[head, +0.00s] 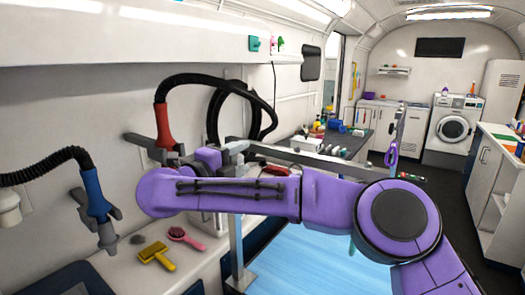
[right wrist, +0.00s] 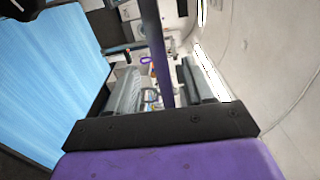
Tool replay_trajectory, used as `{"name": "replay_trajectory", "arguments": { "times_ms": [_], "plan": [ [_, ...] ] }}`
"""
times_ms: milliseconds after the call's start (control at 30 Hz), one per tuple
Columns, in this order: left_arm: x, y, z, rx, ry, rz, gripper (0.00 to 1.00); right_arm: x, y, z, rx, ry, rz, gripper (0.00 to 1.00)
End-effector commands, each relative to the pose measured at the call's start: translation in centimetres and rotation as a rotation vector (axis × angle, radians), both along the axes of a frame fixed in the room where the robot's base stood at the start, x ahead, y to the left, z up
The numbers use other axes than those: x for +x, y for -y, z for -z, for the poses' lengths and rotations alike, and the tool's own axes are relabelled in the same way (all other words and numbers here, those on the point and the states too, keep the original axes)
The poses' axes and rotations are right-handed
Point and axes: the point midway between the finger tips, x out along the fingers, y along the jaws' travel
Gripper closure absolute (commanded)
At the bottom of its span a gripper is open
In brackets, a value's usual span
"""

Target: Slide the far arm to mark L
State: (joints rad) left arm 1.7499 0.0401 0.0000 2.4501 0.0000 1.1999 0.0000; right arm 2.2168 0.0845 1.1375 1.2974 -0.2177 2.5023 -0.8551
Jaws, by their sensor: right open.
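A grey horizontal rail (head: 325,161) runs above the blue grooming table (head: 310,258), on a silver post (head: 236,250) at its near end. In the right wrist view a dark bar (right wrist: 158,40) runs down the middle between my fingers. A purple loop (head: 391,152) hangs at the rail's far end, by an upright piece (head: 399,120); it also shows in the right wrist view (right wrist: 146,60). My right gripper (head: 240,153) is open at the rail's near end, partly hidden by my purple arm. I cannot tell whether it touches the rail. No mark L is readable. My left gripper is out of view.
A red-handled dryer hose (head: 164,126) and a blue-handled one (head: 93,190) hang at the left wall. A yellow brush (head: 157,256) and a pink brush (head: 186,238) lie on the white counter. A dark counter with bottles (head: 340,138) stands behind. The floor at right is clear.

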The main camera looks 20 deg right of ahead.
Motion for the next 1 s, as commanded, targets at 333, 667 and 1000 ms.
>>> {"name": "replay_trajectory", "arguments": {
  "times_ms": [333,667,1000],
  "plan": [
    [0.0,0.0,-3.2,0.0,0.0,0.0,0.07,4.6,6.0,-0.1,-0.001,-0.005,0.002,0.48],
    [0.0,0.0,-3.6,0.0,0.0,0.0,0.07,5.9,7.4,0.2,-0.005,-0.001,-0.002,0.48],
    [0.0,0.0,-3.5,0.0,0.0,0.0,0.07,5.8,7.4,0.2,-0.005,-0.002,-0.002,1.0]
  ]
}}
